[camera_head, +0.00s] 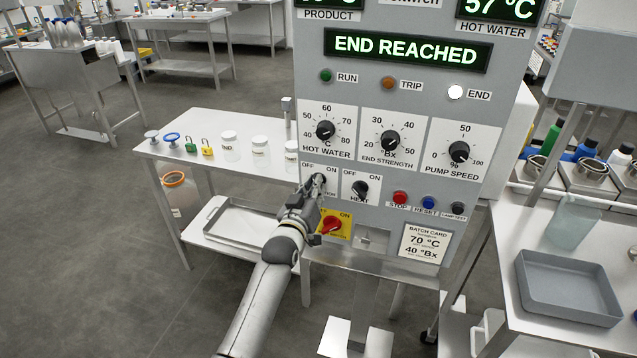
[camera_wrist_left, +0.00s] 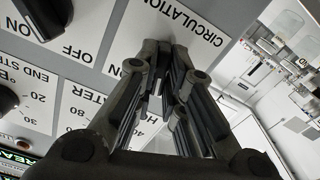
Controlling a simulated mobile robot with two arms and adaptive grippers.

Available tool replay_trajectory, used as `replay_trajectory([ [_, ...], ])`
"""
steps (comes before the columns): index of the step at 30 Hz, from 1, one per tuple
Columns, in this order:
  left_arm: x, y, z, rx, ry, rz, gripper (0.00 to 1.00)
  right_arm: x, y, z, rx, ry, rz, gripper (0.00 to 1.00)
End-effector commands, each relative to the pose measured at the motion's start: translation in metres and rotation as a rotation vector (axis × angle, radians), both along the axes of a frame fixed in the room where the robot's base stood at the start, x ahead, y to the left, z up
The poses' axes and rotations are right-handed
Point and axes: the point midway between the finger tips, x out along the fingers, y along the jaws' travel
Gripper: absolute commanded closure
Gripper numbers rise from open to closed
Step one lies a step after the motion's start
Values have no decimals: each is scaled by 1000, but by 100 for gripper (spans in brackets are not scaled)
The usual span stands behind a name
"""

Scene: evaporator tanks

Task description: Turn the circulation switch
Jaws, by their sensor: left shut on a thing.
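The control panel (camera_head: 400,130) stands upright in front of me. The circulation switch (camera_head: 321,179) is a small black knob on its lower left plate, marked OFF and ON, and is mostly hidden by my left gripper (camera_head: 313,187). My left gripper reaches in from below and is shut on the knob. In the left wrist view, its fingers (camera_wrist_left: 163,68) close together against the plate beside the CIRCULATION label (camera_wrist_left: 184,18). The knob's pointing direction is hidden by the fingers. My right gripper is not in view.
The black heat switch (camera_head: 360,189) is close on the right. The red switch (camera_head: 332,225) on a yellow plate lies just below. Stop (camera_head: 400,198) and reset (camera_head: 428,202) buttons are farther right. A display (camera_head: 407,49) reads END REACHED. A side table (camera_head: 200,128) with jars stands left.

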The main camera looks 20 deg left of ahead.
Motion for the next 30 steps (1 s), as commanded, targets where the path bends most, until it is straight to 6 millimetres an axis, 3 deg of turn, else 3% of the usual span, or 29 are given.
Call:
replay_trajectory([
  [6,0,0,-2,-172,11,-1,100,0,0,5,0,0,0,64],
  [13,0,0,-2,-177,11,-1,100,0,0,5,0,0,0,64],
  [19,-1,0,-2,-339,17,0,100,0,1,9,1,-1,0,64],
  [30,0,-1,-2,-433,20,0,100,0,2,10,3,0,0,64],
])
